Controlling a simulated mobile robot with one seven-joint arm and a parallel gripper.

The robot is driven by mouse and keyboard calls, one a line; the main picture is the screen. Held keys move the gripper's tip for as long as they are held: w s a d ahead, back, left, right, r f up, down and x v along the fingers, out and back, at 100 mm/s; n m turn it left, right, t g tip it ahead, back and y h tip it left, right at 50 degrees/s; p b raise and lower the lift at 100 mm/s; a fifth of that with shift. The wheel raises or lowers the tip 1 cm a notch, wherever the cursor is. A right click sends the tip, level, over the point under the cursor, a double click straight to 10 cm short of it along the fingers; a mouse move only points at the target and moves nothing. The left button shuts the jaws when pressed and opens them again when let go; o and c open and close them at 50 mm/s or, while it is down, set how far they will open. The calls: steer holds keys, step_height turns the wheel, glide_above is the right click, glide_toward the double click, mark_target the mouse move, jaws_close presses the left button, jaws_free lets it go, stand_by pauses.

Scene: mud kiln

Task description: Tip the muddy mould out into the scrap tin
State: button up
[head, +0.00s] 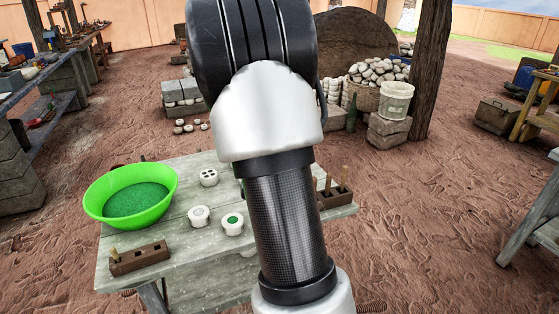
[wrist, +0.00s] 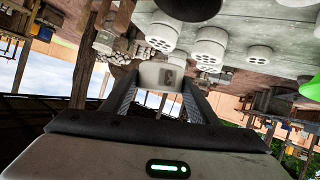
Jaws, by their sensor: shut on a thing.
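My gripper (wrist: 160,84) is shut on a pale grey, block-like piece with a dark mark (wrist: 160,74) in the wrist view, which looks upside down. This is probably the mould; I see no mud on its visible face. In the head view my arm hides the gripper and the held piece. A dark round vessel (wrist: 188,8) on the table, at the top of the wrist view, may be the scrap tin; its inside does not show. I cannot tell for sure.
On the weathered table (head: 185,262) stand a green bowl of green material (head: 130,197), a white piece with dark holes (head: 208,177), a plain white one (head: 198,215) and a green-centred one (head: 232,223). Wooden racks (head: 140,258) sit at the table's edges. A white bucket (head: 396,100) stands on blocks behind.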

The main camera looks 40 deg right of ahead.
steer(key=f+n+g+h+p, duration=0.1)
steer(key=n+p, duration=0.1)
steer(key=p, duration=0.2)
steer(key=shift+a+f+n+h, duration=0.1)
steer(key=shift+f+n+h, duration=0.3)
steer(key=shift+f+n+g+h, duration=0.4)
steer(key=shift+f+n+h, duration=0.2)
steer(key=shift+f+n, duration=0.3)
steer(key=shift+f+n+h, duration=0.2)
steer(key=shift+n+h, duration=0.4)
steer(key=shift+n, duration=0.2)
steer(key=n+h+b, duration=0.1)
steer(key=n, duration=0.2)
steer(key=f+n+h+b, duration=0.1)
steer(key=n+h, duration=0.1)
steer(key=n, duration=0.1)
steer(key=n+t+h+b, duration=0.1)
steer(key=n, duration=0.2)
steer(key=shift+s+d+f+n+b, duration=0.25)
steer(key=shift+d+f+n+b, duration=0.05)
steer(key=shift+d+b, duration=0.05)
steer(key=shift+r, duration=0.1)
